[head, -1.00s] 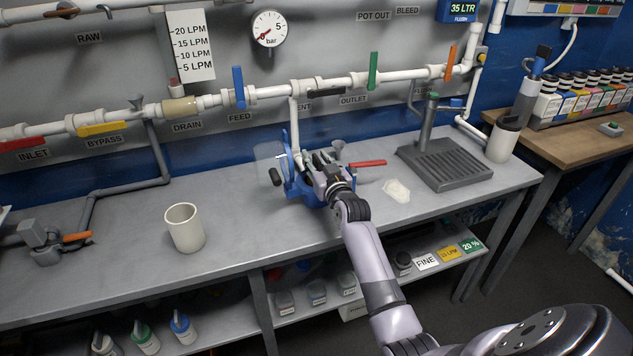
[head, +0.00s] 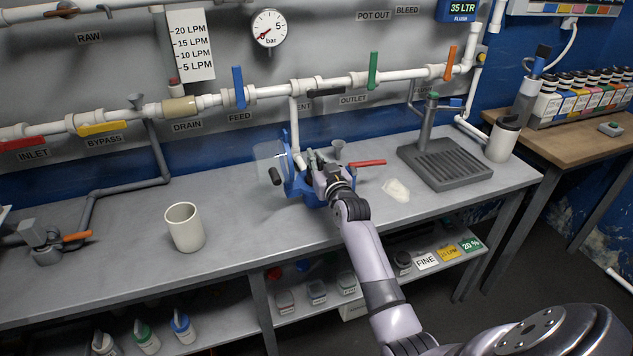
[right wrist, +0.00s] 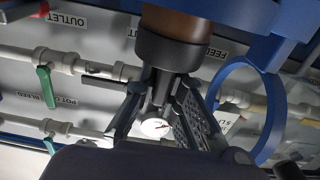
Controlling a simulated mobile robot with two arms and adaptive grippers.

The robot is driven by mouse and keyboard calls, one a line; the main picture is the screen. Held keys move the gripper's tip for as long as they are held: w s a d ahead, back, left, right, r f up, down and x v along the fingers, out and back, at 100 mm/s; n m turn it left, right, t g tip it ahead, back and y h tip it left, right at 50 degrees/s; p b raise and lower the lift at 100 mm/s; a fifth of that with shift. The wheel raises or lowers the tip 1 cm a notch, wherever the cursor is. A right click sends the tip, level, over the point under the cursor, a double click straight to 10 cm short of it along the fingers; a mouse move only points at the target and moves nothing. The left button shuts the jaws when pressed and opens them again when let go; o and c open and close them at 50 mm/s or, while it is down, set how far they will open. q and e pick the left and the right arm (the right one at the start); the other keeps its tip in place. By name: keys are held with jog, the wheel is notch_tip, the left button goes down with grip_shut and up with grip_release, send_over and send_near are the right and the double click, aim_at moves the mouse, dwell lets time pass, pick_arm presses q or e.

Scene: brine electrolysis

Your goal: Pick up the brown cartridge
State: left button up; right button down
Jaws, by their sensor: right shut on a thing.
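The brown cartridge (right wrist: 178,22) shows at the top of the right wrist view, with a dark collar (right wrist: 168,52) at its near end. My right gripper (right wrist: 160,82) has its fingers on both sides of the collar end and is shut on it. In the head view, my right gripper (head: 318,172) is at the blue stand (head: 292,182) on the bench, and the arm hides most of the cartridge there. The cartridge appears to be still within the blue stand. My left gripper is not in view.
A red-handled lever (head: 368,163) sticks out right of the stand, near a white powder patch (head: 397,190). A beige cup (head: 185,228) stands to the left. A grey drain tray (head: 445,163) is at the right. Pipes run along the wall behind.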

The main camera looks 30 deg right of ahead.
jog(key=shift+r, duration=0.15)
dwell(0.6)
notch_tip(320, 180, up, 20)
dwell(0.5)
dwell(1.1)
